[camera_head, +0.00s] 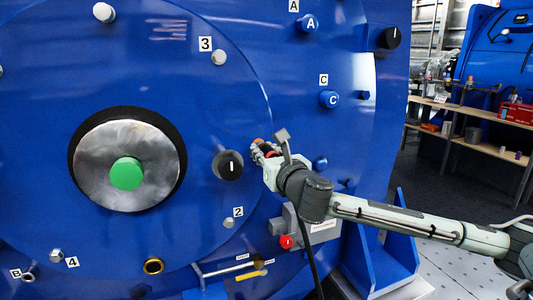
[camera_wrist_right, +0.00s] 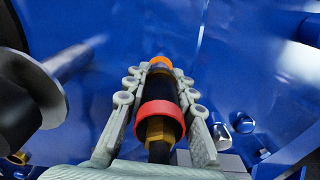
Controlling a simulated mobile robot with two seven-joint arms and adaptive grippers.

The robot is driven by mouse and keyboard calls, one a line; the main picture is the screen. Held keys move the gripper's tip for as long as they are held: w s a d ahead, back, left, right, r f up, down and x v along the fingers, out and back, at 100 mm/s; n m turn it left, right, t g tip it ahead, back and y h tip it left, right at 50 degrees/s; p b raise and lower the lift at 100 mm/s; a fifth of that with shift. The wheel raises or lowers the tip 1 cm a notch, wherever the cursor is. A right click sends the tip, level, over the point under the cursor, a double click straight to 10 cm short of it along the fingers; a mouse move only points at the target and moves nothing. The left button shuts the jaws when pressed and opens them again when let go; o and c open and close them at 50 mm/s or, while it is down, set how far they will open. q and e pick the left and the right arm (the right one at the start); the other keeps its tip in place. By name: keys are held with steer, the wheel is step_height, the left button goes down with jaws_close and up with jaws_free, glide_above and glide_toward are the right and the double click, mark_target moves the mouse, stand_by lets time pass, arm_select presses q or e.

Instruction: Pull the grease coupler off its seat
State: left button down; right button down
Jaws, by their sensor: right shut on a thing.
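The grease coupler (camera_wrist_right: 160,108) has a black body, a red ring, a brass hex end and an orange tip. It lies between the fingers of my right gripper (camera_wrist_right: 160,82), which is shut on it. In the head view my right gripper (camera_head: 264,151) is at the blue motor face, just right of a black knob, with a bit of the coupler's orange (camera_head: 258,141) showing. The orange tip points toward the blue face. I cannot tell whether it still touches a seat, as the contact is hidden. My left gripper is out of view.
The black knob (camera_head: 228,165) with a white mark is close on the left. A grey box (camera_head: 311,226) with a red button (camera_head: 286,242) is below, and a black hose (camera_head: 311,254) hangs there. Blue knobs C (camera_head: 328,100) and A (camera_head: 308,23) are above right.

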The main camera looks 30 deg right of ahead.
mark_target(267, 153)
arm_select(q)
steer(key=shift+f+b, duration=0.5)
arm_select(e)
steer(key=shift+v, duration=2.95)
